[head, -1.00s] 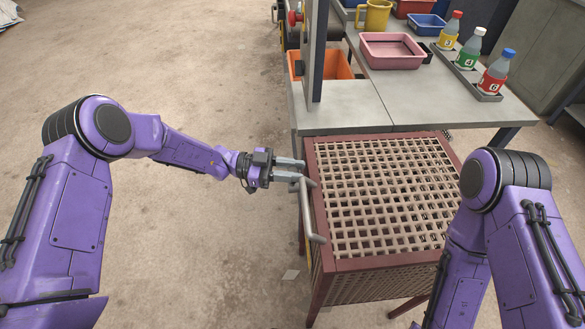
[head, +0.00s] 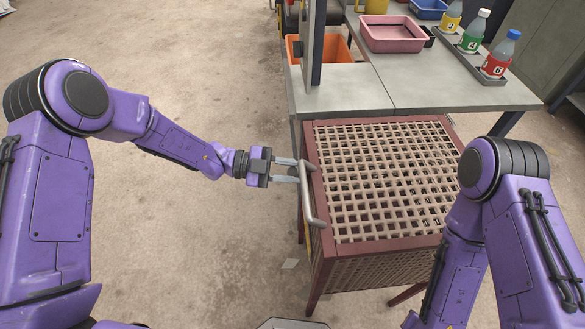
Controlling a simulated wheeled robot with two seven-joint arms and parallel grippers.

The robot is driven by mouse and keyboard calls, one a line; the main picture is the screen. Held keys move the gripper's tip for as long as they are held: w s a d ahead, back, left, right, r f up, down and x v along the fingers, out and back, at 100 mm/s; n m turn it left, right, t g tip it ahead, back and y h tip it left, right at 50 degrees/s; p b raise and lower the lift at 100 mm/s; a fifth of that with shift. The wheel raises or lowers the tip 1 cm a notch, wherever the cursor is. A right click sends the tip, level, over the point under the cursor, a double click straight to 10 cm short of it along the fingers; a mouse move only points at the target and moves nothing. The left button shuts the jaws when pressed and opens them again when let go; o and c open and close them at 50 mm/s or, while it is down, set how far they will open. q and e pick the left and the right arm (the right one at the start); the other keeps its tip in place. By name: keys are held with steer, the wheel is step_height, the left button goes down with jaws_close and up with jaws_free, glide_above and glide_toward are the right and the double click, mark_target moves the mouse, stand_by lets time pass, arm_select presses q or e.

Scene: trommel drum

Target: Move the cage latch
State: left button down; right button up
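The cage (head: 330,249) is a reddish-brown frame with a tan lattice top. It stands at centre right in the head view. A grey bar-shaped handle or latch (head: 309,204) runs along its left side; I cannot make out another latch part. My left gripper (head: 298,171) is beside the far end of this bar. Its two grey fingers are apart and point right toward the cage. The fingertips are close to the bar, and I cannot tell if they touch it. Nothing shows held between them. My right arm comes down over the cage's near right side; its gripper is out of view.
A grey table (head: 420,91) adjoins the cage's far side. It carries a pink tray (head: 392,47) and a rack of numbered bottles (head: 497,57). An orange bin (head: 337,49) and a dark post (head: 316,50) stand at the far left.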

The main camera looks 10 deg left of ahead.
stand_by(0.3)
arm_select(q)
steer(key=c, duration=1)
jaws_free()
steer(key=shift+a, duration=0.1)
steer(key=a, duration=0.3)
steer(key=a+b, duration=0.1)
steer(key=a, duration=0.3)
steer(key=a+r, duration=0.1)
steer(key=a, duration=0.2)
steer(key=shift+s+a, duration=0.15)
steer(key=shift+s, duration=0.05)
